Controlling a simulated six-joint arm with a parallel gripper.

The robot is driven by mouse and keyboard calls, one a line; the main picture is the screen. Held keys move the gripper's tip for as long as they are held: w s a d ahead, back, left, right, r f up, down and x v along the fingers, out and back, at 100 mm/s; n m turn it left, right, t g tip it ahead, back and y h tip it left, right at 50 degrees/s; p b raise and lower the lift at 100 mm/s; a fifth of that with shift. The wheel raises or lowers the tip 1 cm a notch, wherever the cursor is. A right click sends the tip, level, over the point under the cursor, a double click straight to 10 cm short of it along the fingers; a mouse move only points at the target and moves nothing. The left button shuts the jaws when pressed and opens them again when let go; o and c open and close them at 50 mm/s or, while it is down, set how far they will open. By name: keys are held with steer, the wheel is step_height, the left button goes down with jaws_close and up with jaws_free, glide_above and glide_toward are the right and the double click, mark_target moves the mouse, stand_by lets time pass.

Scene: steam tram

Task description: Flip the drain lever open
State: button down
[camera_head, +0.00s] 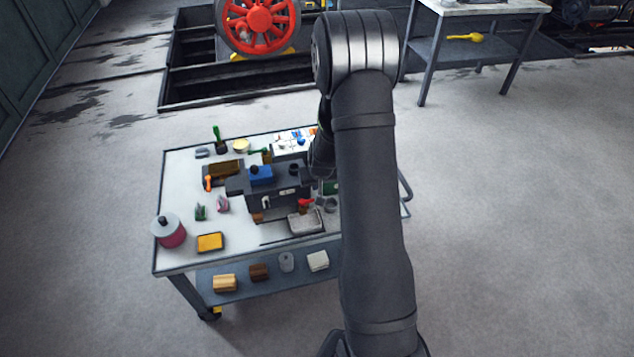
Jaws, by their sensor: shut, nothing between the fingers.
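A dark grey box-shaped unit (285,199) stands on the white-topped cart, with a blue block (261,175) on its top. A small red lever (305,203) sits low on its front right side; it looks like the drain lever, but its exact position is too small to tell. A light grey tray (306,223) lies just below and in front of it. My gripper (313,186) points down at the right end of the unit, above and slightly right of the red lever. It is shut and empty. Its fingertips are small and dark, and contact cannot be told.
The cart top (182,195) also holds a pink-red can (170,233), a yellow sponge-like block (210,243), an orange-handled tool (208,183) and a green-handled brush (218,136). Several blocks lie on the lower shelf (270,285). My arm hides the cart's right part.

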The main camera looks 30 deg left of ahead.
steer(key=x, duration=0.6)
steer(key=shift+f, duration=0.25)
steer(key=shift+d+m, duration=0.1)
steer(key=shift+m, duration=0.4)
steer(key=shift+s+d+m+t+h, duration=0.2)
steer(key=shift+s+m+h, duration=0.05)
steer(key=shift+m, duration=0.4)
steer(key=shift+s+d+m+t+h, duration=0.2)
steer(key=shift+m+h, duration=0.05)
steer(key=shift+m, duration=0.4)
steer(key=s+m+h, duration=0.1)
steer(key=s+m, duration=0.1)
steer(key=m, duration=0.2)
steer(key=s+m+h, duration=0.1)
steer(key=m+h, duration=0.1)
steer(key=m, duration=0.3)
steer(key=s+m+h, duration=0.1)
steer(key=s+m, duration=0.1)
steer(key=m, duration=0.2)
steer(key=shift+s+d+g, duration=0.3)
steer(key=shift+s, duration=0.1)
steer(key=shift+a+r, duration=0.1)
steer(key=v, duration=1)
steer(key=shift+a, duration=0.2)
